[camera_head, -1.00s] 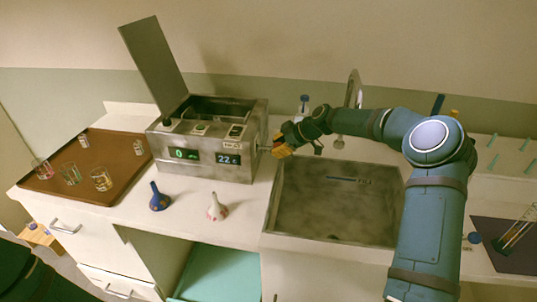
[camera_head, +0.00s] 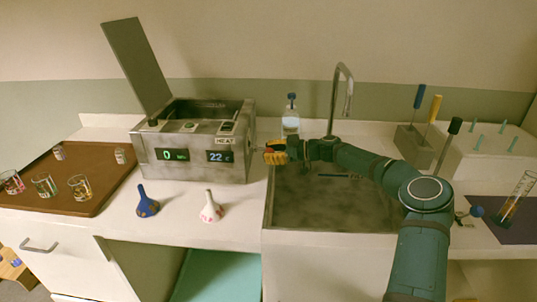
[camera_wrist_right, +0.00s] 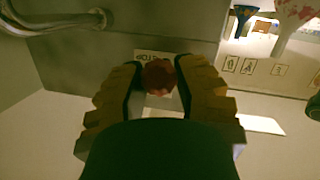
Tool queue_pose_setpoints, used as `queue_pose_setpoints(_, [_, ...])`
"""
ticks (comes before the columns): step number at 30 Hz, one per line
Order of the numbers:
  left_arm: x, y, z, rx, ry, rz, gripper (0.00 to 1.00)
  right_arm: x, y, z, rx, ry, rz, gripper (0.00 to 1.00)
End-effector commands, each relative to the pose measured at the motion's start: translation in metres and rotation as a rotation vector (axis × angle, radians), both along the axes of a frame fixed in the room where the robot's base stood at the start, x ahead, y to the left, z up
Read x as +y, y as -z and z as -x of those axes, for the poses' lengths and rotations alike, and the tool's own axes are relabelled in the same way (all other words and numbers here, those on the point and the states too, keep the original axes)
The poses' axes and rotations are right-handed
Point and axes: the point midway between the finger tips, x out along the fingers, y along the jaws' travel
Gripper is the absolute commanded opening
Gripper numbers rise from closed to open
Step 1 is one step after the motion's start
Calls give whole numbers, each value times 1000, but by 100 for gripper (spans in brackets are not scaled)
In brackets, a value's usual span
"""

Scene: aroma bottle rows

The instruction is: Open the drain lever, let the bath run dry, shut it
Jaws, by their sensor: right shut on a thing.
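The metal bath (camera_head: 195,165) stands on the counter with its grey lid (camera_head: 137,65) raised. Its front displays read 0 and 22 C, and the water level inside cannot be made out. My right gripper (camera_head: 275,153) is at the bath's right side, by the sink's back left corner. In the right wrist view its fingers (camera_wrist_right: 160,92) are shut around the reddish-brown knob of the drain lever (camera_wrist_right: 159,76), against the bath's metal wall below a partly hidden label. The lever is hidden by the gripper in the head view. My left gripper is out of view.
The sink (camera_head: 330,205) lies below my right arm, with a tall tap (camera_head: 335,100) and a bottle (camera_head: 290,120) behind. A brown tray (camera_head: 75,195) with glasses is left.

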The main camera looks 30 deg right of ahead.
Motion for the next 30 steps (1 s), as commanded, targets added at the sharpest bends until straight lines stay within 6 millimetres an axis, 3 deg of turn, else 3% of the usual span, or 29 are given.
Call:
queue_pose_setpoints(24, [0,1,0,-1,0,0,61,6,8,-3,-68,-3,-102,0])
queue_pose_setpoints(25, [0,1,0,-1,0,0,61,6,8,-3,-68,-3,-102,39])
queue_pose_setpoints(27, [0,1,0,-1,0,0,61,5,8,-3,-68,-3,-102,63])
queue_pose_setpoints(30, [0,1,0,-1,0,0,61,5,8,-3,-68,-2,-102,63])
